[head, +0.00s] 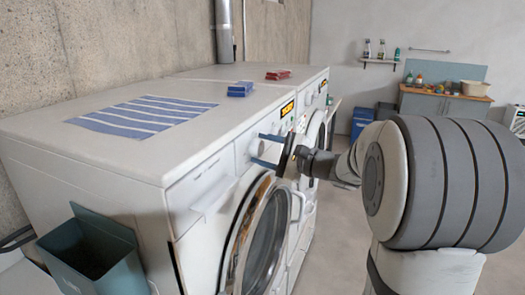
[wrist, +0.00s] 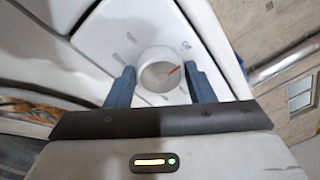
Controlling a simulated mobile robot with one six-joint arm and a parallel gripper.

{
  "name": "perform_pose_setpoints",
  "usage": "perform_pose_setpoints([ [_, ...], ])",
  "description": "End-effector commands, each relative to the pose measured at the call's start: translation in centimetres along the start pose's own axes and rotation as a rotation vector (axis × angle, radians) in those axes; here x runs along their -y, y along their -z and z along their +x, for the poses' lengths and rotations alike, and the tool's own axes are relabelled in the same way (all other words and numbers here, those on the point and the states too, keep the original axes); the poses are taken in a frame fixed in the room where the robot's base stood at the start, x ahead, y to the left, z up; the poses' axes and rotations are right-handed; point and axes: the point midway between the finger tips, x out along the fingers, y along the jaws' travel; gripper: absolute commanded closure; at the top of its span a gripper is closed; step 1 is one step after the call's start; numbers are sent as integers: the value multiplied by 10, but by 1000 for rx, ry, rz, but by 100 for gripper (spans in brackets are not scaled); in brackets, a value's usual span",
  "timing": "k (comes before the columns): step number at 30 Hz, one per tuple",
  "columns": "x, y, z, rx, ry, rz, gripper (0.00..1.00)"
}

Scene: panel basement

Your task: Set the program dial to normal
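The program dial (wrist: 158,74) is a round white knob on the front panel of the near white washing machine (head: 150,145). A red pointer line on it points to the upper right in the wrist view. Small marks surround it, too blurred to read. My gripper (wrist: 160,78) has its two blue fingers on either side of the dial, with narrow gaps showing; I cannot tell about contact. In the head view the gripper (head: 257,149) is at the panel, with the dial (head: 255,147) partly between the fingers.
A lit orange display (head: 287,108) is right of the dial. A round door (head: 262,240) with a handle is below. A second machine (head: 311,85) stands beyond. A blue box (head: 240,89) and a red box (head: 278,74) lie on top. A teal bin (head: 90,255) is front left.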

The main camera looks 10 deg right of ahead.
Motion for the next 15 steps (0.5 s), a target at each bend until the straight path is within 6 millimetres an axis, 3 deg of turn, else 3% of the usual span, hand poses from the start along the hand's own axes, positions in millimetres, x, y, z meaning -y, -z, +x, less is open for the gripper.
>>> perform_pose_setpoints([
  [8, 0, 0, 0, 1, 0, 0, 74],
  [9, -4, -7, 7, 5, -2, 0, 75],
  [15, 0, -2, 1, 1, -3, 18, 75],
])
